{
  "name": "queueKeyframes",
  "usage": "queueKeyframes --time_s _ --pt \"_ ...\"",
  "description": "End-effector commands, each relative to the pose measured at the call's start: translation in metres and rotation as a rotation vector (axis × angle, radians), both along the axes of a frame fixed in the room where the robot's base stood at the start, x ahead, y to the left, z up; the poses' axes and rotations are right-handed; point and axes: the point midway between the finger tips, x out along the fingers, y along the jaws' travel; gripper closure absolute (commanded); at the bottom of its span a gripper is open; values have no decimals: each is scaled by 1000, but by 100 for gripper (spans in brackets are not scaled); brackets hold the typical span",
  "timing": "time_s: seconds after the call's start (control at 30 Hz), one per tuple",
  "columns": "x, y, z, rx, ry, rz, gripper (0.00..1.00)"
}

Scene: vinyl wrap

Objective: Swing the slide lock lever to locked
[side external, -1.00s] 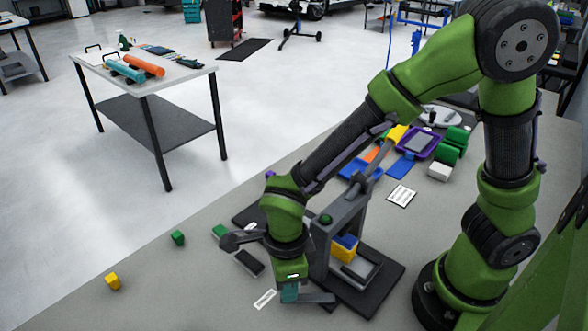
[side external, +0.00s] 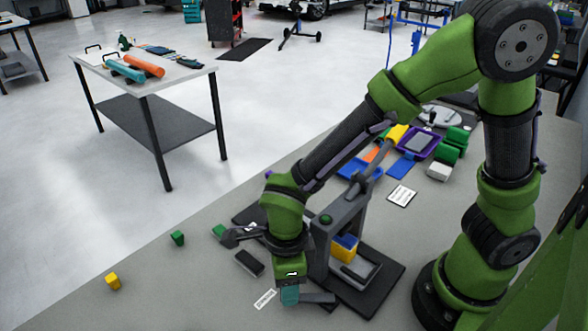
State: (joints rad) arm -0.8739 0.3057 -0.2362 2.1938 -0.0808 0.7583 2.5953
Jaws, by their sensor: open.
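A yellow and blue block (side external: 344,247) sits inside the frame. My gripper (side external: 290,294) points down at the front left of the fixture, low over its near edge; it is open, but its fingers are mostly hidden. A flat grey bar (side external: 318,298) shows just right of the gripper; I cannot tell whether it is the slide lock lever or touches a finger.
A black block (side external: 249,263) and a white label (side external: 265,299) lie left of the gripper. Green (side external: 177,238) and yellow (side external: 112,281) blocks stand farther left. Blue (side external: 360,169) and purple (side external: 420,144) trays lie behind the fixture. The bench's left front is mostly clear.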

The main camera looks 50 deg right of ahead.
Motion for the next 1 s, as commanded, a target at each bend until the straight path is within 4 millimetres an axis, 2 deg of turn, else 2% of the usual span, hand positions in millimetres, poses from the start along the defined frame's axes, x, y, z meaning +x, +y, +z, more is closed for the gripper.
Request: queueKeyframes --time_s 0.17,0.27,0.7,0.9,1.0 --pt "0 1 6 2 -1 2 50" --pt "0 1 19 5 -4 3 50" --pt "1 1 122 5 -5 0 50" --pt "0 0 155 2 -3 0 50" --pt "0 0 164 1 -2 0 50"
